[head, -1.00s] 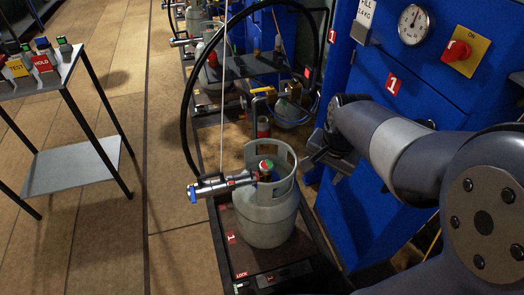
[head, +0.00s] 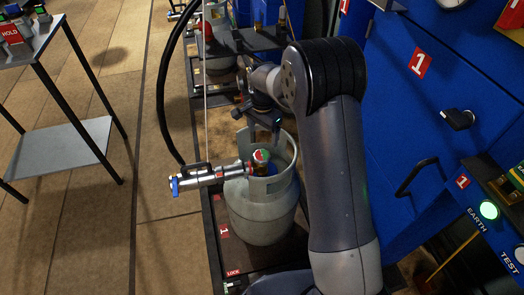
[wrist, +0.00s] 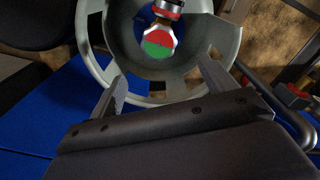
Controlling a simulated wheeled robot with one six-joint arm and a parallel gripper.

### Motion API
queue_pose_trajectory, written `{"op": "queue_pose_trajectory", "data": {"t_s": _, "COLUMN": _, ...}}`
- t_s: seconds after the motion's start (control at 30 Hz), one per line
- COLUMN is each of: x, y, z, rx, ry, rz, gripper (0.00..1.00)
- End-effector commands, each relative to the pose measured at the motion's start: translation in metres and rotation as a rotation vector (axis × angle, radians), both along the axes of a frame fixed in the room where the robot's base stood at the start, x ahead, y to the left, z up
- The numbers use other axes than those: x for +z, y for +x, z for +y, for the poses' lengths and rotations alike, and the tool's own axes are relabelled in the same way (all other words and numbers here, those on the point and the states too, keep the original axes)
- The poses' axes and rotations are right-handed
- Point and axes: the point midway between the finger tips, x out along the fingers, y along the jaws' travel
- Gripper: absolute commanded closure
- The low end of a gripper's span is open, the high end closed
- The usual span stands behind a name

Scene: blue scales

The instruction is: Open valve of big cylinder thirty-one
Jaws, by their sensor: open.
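A grey gas cylinder (head: 262,215) stands upright on the dark scale platform marked with a red 1. No number thirty-one is readable on it. Its valve has a round red and green top (head: 261,156) inside the cut-out collar. The valve top also shows in the wrist view (wrist: 159,43), near the top centre. A silver filling head (head: 205,176) with a blue end meets the valve from the left. My gripper (head: 262,122) is open and empty, just above the collar's far side. In the wrist view its two fingers (wrist: 165,82) show against the collar, with the valve top beyond.
A black hose (head: 163,90) loops up from the filling head. A blue cabinet (head: 430,130) with a black knob and a handle stands close on the right. A small metal table (head: 60,145) stands left. Another scale with a cylinder is behind. Floor between table and scale is clear.

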Motion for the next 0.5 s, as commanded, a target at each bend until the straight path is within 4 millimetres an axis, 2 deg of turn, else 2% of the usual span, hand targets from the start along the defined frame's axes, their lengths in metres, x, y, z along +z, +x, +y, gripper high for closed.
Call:
{"op": "queue_pose_trajectory", "data": {"t_s": 0.03, "x": -0.011, "y": -0.001, "z": 0.000, "rx": 0.000, "ry": 0.000, "rz": 0.003, "gripper": 0.21}}
{"op": "queue_pose_trajectory", "data": {"t_s": 0.3, "x": -0.063, "y": -0.001, "z": 0.000, "rx": 0.001, "ry": 0.000, "rz": 0.003, "gripper": 0.21}}
{"op": "queue_pose_trajectory", "data": {"t_s": 0.5, "x": -0.087, "y": -0.001, "z": 0.000, "rx": 0.001, "ry": 0.001, "rz": 0.001, "gripper": 0.21}}
